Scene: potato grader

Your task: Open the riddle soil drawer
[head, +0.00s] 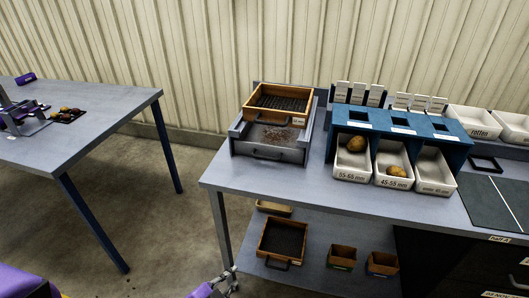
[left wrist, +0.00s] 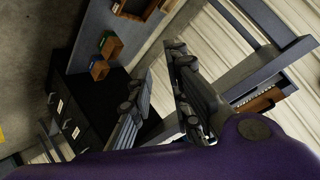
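The riddle is a wooden-framed sieve (head: 280,104) on a grey housing on the table in the head view. Below and in front of it is the grey soil drawer (head: 283,154), with a dark bar handle (head: 267,157) on its front. Brown soil shows behind the front, which looks about level with the housing's sides. My left gripper (head: 228,277) is low at the bottom edge of the head view, below the tabletop and apart from the drawer. In the left wrist view its fingers (left wrist: 163,60) are spread with nothing between them. My right gripper is not in view.
The lower shelf (head: 327,262) holds another wooden sieve (head: 282,242) and small wooden boxes (head: 341,257). Right of the riddle stands a blue rack (head: 400,131) with white bins, some holding potatoes. A second table (head: 95,115) is at left. Tabletop before the drawer is clear.

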